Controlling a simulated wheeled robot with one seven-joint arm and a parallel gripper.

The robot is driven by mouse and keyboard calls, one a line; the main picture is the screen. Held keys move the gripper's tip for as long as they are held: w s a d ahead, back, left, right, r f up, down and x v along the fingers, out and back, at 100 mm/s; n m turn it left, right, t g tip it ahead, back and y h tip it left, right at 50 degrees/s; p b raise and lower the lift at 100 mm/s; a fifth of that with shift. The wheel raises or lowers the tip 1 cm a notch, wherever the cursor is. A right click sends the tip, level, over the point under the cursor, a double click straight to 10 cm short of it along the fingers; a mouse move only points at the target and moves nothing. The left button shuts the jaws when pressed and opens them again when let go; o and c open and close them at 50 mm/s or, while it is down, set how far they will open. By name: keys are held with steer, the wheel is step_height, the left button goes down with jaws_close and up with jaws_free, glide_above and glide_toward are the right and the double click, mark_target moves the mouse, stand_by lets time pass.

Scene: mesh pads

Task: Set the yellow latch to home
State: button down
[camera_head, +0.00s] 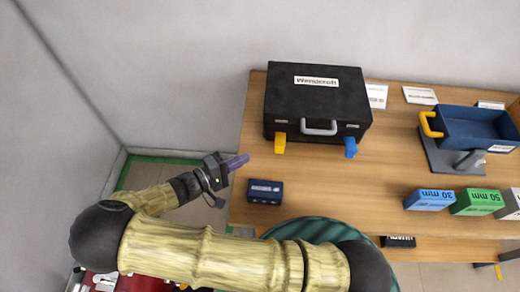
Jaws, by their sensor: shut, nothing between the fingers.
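A black case (317,99) labelled "Wengcroft" stands on the wooden table. Its yellow latch (280,143) hangs at the lower left of the front face, left of the grey handle (320,128). A blue latch (350,147) sits at the lower right of the same face. My gripper (243,161), with purple fingertips, is shut and empty. It is to the left of the yellow latch and slightly lower in the picture, apart from it.
A small dark blue box (265,191) lies near the table's front left. A blue tray (478,127) with a yellow handle is at the right. Blue (429,200) and green (477,203) labelled blocks stand at the front right. The wooden table (375,180) is clear in the middle.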

mark_target(280, 144)
steer(key=p+x, duration=0.1)
steer(key=x, duration=0.9)
steer(key=shift+a, duration=0.1)
steer(key=shift+a+p, duration=0.1)
steer(key=shift+p, duration=0.2)
steer(key=shift+s+r+p, duration=0.15)
steer(key=shift+p, duration=0.15)
